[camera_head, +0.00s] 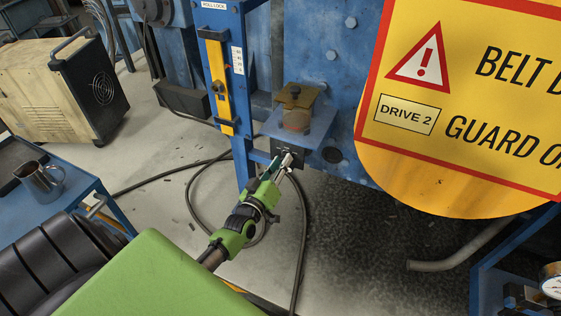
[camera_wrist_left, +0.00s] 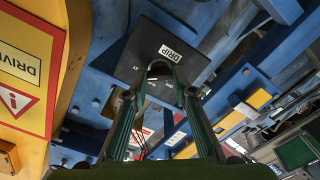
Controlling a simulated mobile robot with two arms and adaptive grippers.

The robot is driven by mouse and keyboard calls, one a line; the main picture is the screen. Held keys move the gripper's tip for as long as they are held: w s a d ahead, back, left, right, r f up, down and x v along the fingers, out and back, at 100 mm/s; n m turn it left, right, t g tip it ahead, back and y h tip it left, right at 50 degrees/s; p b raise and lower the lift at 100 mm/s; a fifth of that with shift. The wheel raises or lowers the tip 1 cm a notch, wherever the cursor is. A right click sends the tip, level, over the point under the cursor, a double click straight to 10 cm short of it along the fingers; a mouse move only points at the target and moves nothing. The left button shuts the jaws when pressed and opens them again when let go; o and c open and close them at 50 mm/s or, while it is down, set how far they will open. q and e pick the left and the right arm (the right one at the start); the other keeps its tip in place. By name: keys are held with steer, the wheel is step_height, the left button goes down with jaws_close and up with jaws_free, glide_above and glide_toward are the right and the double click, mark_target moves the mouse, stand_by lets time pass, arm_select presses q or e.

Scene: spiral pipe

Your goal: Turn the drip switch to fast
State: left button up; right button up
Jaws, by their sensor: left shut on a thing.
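The drip switch sits on a black plate marked DRIP (camera_wrist_left: 192,36), seen upside down in the left wrist view; the plate also shows small and dark in the head view (camera_head: 299,151). My left gripper (camera_head: 285,161) reaches up to this plate below the small blue shelf. In the left wrist view its two fingers (camera_wrist_left: 160,88) are closed around the dark switch knob (camera_wrist_left: 160,68) at the plate. The fingers hide part of the knob, so its setting cannot be told. Small lettering beside it is too small to read surely. My right gripper is out of view.
A large yellow belt-drive guard sign (camera_head: 440,185) hangs at the right. Cables lie on the floor below.

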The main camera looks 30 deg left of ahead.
arm_select(q)
steer(key=shift+f+m, duration=0.1)
steer(key=shift+m, duration=0.6)
steer(key=o, duration=1.1)
steer(key=shift+s, duration=0.1)
steer(key=s, duration=0.4)
steer(key=s+d, duration=0.1)
steer(key=s, duration=0.2)
steer(key=s+d, duration=0.1)
steer(key=s, duration=0.3)
steer(key=shift+s, duration=0.35)
